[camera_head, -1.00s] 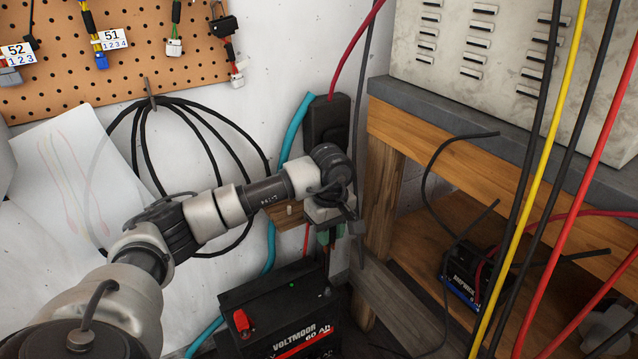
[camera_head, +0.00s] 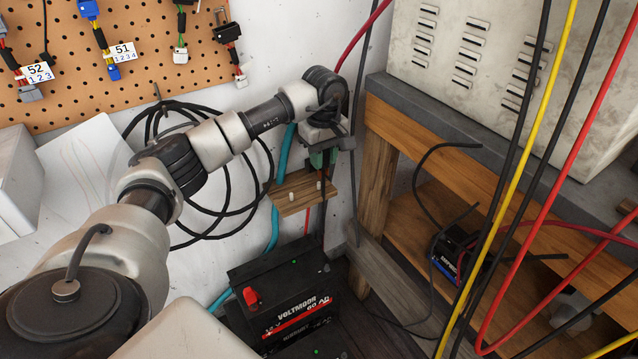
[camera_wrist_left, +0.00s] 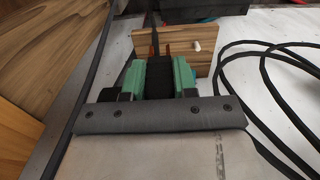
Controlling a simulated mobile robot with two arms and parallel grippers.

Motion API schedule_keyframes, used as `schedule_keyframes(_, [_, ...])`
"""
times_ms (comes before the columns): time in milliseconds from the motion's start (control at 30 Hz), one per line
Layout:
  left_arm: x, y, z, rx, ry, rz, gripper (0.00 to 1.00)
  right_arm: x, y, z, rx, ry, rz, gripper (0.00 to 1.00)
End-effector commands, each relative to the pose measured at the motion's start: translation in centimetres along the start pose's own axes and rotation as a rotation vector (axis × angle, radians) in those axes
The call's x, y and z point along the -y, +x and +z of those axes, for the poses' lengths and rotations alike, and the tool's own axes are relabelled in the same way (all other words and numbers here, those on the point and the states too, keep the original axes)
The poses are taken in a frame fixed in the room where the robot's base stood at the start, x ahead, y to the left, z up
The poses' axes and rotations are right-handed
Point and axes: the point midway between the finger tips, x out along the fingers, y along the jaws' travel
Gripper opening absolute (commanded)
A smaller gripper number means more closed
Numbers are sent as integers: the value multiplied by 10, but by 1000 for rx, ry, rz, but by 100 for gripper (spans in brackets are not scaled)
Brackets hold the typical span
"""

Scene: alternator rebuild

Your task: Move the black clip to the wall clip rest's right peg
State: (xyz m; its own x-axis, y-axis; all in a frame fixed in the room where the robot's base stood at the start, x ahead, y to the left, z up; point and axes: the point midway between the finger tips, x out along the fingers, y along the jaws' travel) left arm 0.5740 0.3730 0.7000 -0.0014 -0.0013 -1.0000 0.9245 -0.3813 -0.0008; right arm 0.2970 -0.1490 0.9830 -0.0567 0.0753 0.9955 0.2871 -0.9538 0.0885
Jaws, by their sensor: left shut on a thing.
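My left gripper (camera_head: 322,158) has green fingers and sits just above the wooden wall clip rest (camera_head: 300,205). It is shut on the black clip (camera_wrist_left: 158,76), whose body shows between the green fingers in the left wrist view, with copper-coloured parts beyond it. In the head view the clip is mostly hidden by the gripper. The rest has a left peg (camera_head: 292,198) and a right peg (camera_head: 318,186), both pale and short. The left wrist view shows the rest's board (camera_wrist_left: 200,62) ahead with one pale peg; the clip hides the other part. I cannot tell whether the clip touches the rest.
A black battery (camera_head: 285,300) stands below the rest. A wooden bench (camera_head: 378,170) is close on the right. Looped black cables (camera_head: 222,190) hang on the wall at left. Yellow, red and black cables (camera_head: 500,180) hang in the right foreground.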

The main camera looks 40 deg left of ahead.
Motion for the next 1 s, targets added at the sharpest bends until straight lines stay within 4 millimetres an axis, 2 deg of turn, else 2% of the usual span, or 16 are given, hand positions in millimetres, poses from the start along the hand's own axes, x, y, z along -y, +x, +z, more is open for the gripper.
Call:
schedule_keyframes(100, [-8,-1,-20,1,-4,0,16,0,0,0,0,0,0,59])
schedule_keyframes(300, [-17,2,-47,-1,-1,-2,16,0,-1,0,0,0,0,59])
schedule_keyframes(333, [-16,16,-46,0,2,-5,16,1,-7,0,0,0,0,59])
schedule_keyframes(400, [-16,29,-45,0,2,-4,16,1,-12,0,0,0,0,59])
schedule_keyframes(600, [-16,49,-45,0,1,-2,16,2,-19,-1,0,0,0,59])
schedule_keyframes(1000, [-16,52,-45,0,1,-1,16,2,-19,-1,0,0,0,59])
